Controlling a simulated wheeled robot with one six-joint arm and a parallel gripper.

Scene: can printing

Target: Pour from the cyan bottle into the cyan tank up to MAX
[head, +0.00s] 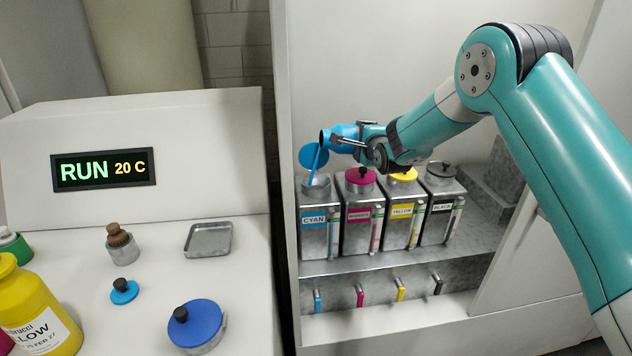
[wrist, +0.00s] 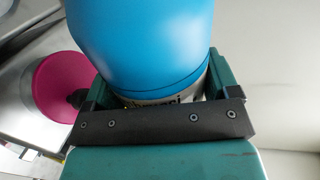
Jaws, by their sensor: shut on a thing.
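My gripper (head: 366,140) is shut on the cyan bottle (head: 338,135) and holds it tilted above the cyan tank (head: 319,228). A blue stream runs from the bottle's mouth down to the tank's open top. In the wrist view the blue bottle (wrist: 140,40) fills the space between the jaws (wrist: 155,100). Its label is mostly hidden by the gripper.
Magenta (head: 357,225), yellow (head: 400,222) and black (head: 440,215) tanks stand in a row to the right, lids closed. On the left counter are a metal tray (head: 209,240), a small cyan cap (head: 124,291), a blue-lidded pot (head: 194,325), a brown-topped jar (head: 121,245) and a yellow bottle (head: 35,310). The display (head: 104,169) reads RUN 20 C.

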